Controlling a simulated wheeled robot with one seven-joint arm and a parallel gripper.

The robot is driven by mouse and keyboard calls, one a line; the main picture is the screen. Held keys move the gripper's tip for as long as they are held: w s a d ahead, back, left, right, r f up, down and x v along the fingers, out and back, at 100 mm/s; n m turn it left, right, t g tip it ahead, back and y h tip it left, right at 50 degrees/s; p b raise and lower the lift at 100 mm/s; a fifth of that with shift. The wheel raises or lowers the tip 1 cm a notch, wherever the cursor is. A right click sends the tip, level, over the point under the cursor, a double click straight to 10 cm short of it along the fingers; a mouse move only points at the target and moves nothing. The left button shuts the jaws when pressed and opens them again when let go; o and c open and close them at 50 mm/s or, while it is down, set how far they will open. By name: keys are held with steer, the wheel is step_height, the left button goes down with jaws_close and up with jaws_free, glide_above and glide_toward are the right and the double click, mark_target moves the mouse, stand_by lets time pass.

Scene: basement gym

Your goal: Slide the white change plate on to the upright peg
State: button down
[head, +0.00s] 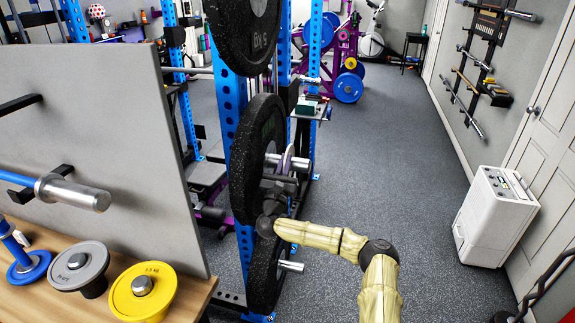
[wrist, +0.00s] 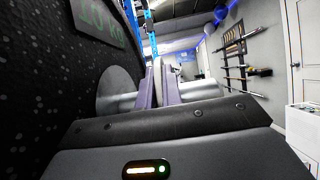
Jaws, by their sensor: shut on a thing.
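My gripper (head: 283,175) is at the rack, beside a black bumper plate, shut on a thin pale disc seen nearly edge-on, which I take to be the white change plate (head: 287,160). In the wrist view the two purple-grey fingers (wrist: 159,85) stand close together with the pale edge between them, and a metal sleeve (wrist: 205,86) shows to either side. Whether the disc still sits on this sleeve I cannot tell. A blue upright post on a round blue base (head: 28,268), which looks like the peg, stands on the wooden table at the lower left, partly cut off.
Large black bumper plates (head: 257,135) hang on the blue rack close by my gripper. A grey plate (head: 80,264) and a yellow plate (head: 143,291) are on the wooden table (head: 195,300), before a grey board (head: 110,130) with a bar jutting out. Open floor lies to the right.

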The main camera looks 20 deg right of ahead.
steer(key=shift+r, duration=0.1)
steer(key=c, duration=1.5)
jaws_free()
steer(key=shift+s+a+f, duration=0.25)
steer(key=shift+s+f, duration=0.05)
steer(key=shift+f, duration=0.15)
steer(key=b+v, duration=0.5)
steer(key=v, duration=1.1)
steer(key=shift+s+a, duration=0.1)
steer(key=shift+s, duration=0.15)
